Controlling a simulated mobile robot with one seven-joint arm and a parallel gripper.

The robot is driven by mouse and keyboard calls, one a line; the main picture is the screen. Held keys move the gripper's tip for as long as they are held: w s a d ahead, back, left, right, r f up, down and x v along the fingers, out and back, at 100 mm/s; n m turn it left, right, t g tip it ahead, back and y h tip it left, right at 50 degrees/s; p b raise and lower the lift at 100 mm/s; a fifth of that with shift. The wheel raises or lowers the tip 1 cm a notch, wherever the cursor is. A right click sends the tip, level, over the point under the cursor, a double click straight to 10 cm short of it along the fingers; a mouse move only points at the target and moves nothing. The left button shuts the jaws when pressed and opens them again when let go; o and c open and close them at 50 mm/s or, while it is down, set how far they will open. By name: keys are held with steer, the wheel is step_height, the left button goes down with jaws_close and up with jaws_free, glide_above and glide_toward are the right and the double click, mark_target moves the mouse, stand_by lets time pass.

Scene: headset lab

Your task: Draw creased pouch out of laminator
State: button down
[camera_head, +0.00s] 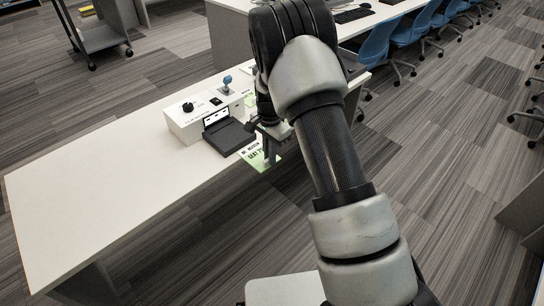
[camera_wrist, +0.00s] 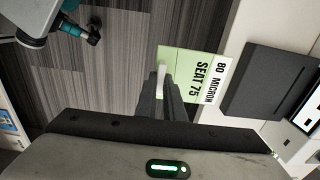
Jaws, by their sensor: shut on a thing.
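The pouch (camera_wrist: 205,66), a flat green and white sheet printed "80 MICRON SEAT 75", lies level at the table's edge. It also shows in the head view (camera_head: 250,154), its green end reaching past the edge. My gripper (camera_wrist: 166,82) is shut on this green end, on the side away from the machine. The laminator seems to be the white housing (camera_head: 185,124) with a black knob, fronted by a black tray (camera_head: 232,141); the tray also shows in the wrist view (camera_wrist: 262,80). The pouch lies close beside the tray; I cannot tell if they touch. No crease is clear.
The white table (camera_head: 95,185) is bare to the left of the machine. A small blue-topped item (camera_head: 227,82) stands behind the housing, with another pale green piece near it. Blue chairs (camera_head: 378,43) line a desk at the back right. Open carpet lies before the table.

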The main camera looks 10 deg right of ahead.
steer(key=shift+w+a+b, duration=0.35)
steer(key=shift+w+a, duration=1)
steer(key=shift+w, duration=0.6)
steer(key=shift+w+a+b, duration=0.4)
steer(key=shift+w+a, duration=0.95)
steer(key=shift+w, duration=0.55)
steer(key=shift+w+a+b, duration=0.35)
steer(key=shift+w+a, duration=1)
steer(key=shift+w, duration=0.6)
steer(key=shift+w+a, duration=0.15)
steer(key=shift+r, duration=0.15)
steer(key=shift+r+p, duration=1.3)
steer(key=shift+r, duration=1.1)
